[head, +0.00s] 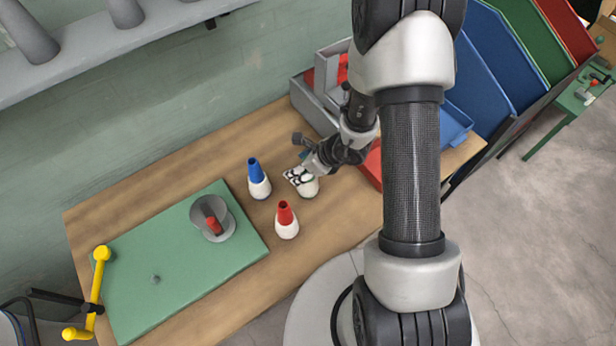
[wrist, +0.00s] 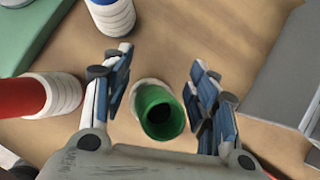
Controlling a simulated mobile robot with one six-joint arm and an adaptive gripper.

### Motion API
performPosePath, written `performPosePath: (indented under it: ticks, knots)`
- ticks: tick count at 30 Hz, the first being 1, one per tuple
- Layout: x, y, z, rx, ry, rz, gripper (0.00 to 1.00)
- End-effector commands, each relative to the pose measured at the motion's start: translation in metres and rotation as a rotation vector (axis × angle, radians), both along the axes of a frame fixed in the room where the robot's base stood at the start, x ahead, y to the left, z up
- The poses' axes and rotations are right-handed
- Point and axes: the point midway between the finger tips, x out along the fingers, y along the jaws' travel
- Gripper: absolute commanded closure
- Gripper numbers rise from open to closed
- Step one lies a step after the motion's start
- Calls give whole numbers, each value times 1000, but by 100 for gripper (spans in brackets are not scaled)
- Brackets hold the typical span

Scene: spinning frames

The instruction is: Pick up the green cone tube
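The green cone tube (wrist: 158,113) is in the wrist view, seen from above with its dark open end up and a white wound base beneath it. It stands on the wooden table. My gripper (wrist: 160,88) is open, with one finger on each side of the tube and visible gaps between. In the head view my gripper (head: 302,172) is over the tube's white lower part (head: 309,187); the green part is mostly hidden there.
A blue cone tube (head: 258,178) and a red cone tube (head: 286,220) stand close by on the table (head: 165,190). A green board (head: 150,265) with a grey cup (head: 212,217) lies at left. Grey bins (head: 312,100) stand behind my gripper.

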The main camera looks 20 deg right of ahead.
Motion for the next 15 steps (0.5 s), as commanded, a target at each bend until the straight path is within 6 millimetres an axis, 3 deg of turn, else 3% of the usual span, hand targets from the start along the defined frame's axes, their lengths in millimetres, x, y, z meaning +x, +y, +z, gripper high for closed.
performPosePath:
  ticks: [15]
  knots:
    - [0, 0, 0, 0, 0, 0, 84]
